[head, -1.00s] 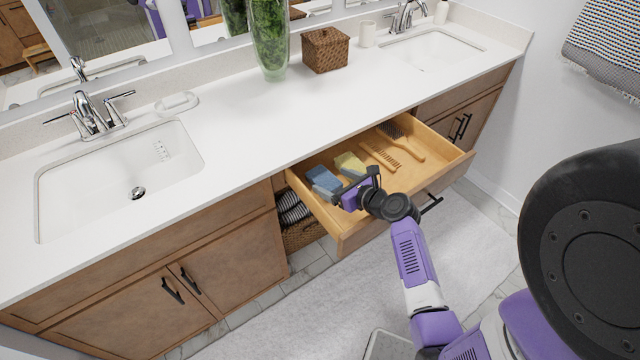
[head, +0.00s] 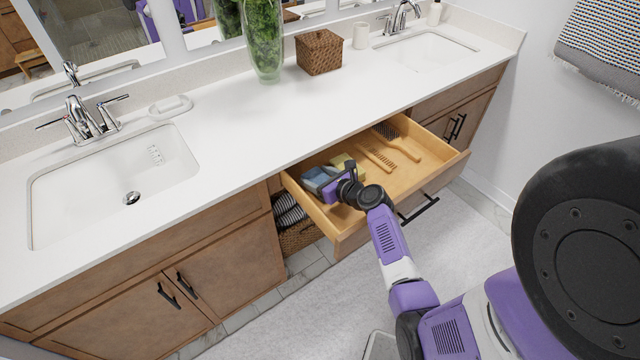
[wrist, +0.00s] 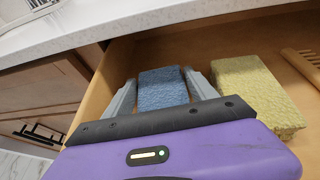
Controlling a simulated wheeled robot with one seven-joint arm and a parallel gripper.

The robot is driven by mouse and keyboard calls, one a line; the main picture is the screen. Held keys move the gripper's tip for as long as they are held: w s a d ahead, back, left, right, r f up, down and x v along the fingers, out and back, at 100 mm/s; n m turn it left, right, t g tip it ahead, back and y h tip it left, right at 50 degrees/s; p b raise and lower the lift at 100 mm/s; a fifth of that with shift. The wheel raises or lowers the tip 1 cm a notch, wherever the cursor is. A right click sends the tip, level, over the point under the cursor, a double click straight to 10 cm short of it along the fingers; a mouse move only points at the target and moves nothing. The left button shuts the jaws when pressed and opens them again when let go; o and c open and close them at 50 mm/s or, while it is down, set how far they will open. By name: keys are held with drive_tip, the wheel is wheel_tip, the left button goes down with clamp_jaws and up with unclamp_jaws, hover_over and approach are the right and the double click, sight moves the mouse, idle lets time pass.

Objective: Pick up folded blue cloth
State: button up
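The folded blue cloth (wrist: 162,88) lies in the left part of the open drawer (head: 437,165). In the wrist view it sits between the two grey fingers of my gripper (wrist: 163,92), one finger on each side. My gripper is open, with its fingers reaching down into the drawer; I cannot tell whether they touch the cloth. In the head view the gripper (head: 326,186) covers much of the cloth (head: 314,176). A folded yellow cloth (wrist: 256,92) lies close to the right of the right finger.
A wooden comb (head: 377,155) and a brush (head: 396,142) lie farther right in the drawer. The drawer's left wall and the countertop edge (head: 240,165) are close to the gripper.

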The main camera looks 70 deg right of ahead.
drive_tip(key=c, duration=0.8)
drive_tip(key=shift+c, duration=0.2)
drive_tip(key=shift+r, duration=0.1)
